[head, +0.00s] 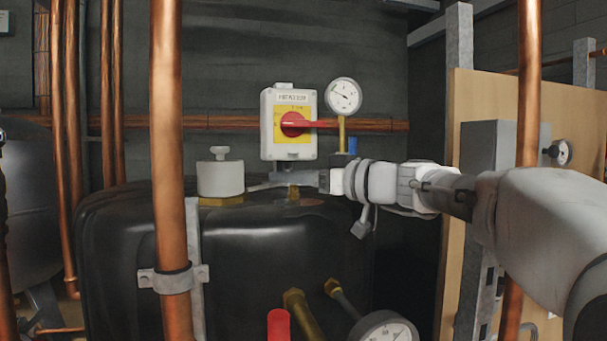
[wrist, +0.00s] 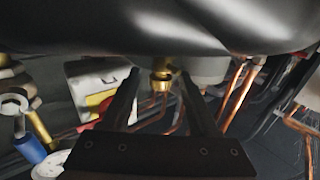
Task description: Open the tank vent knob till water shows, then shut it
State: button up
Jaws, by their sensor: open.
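The black tank (head: 330,230) fills the lower middle of the head view; its dark surface (wrist: 200,25) spans the top of the wrist view. A short brass fitting (head: 293,194) stands on the tank top. In the wrist view a brass fitting (wrist: 162,84) shows between the two dark fingers, with a gap on each side. A pale grey cylinder with a small knob on top (head: 220,178) stands on a brass base to the left. My gripper (head: 272,184) reaches in from the right just above the tank top, open (wrist: 160,76). I see no water.
Behind the gripper are a switch box with a red handle (head: 290,124) and a gauge (head: 343,97) on a brass stem. A copper pipe (head: 168,200) crosses in front of the tank. Another gauge (head: 385,328) and a red handle (head: 279,325) are low in front.

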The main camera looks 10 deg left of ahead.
grip_shut()
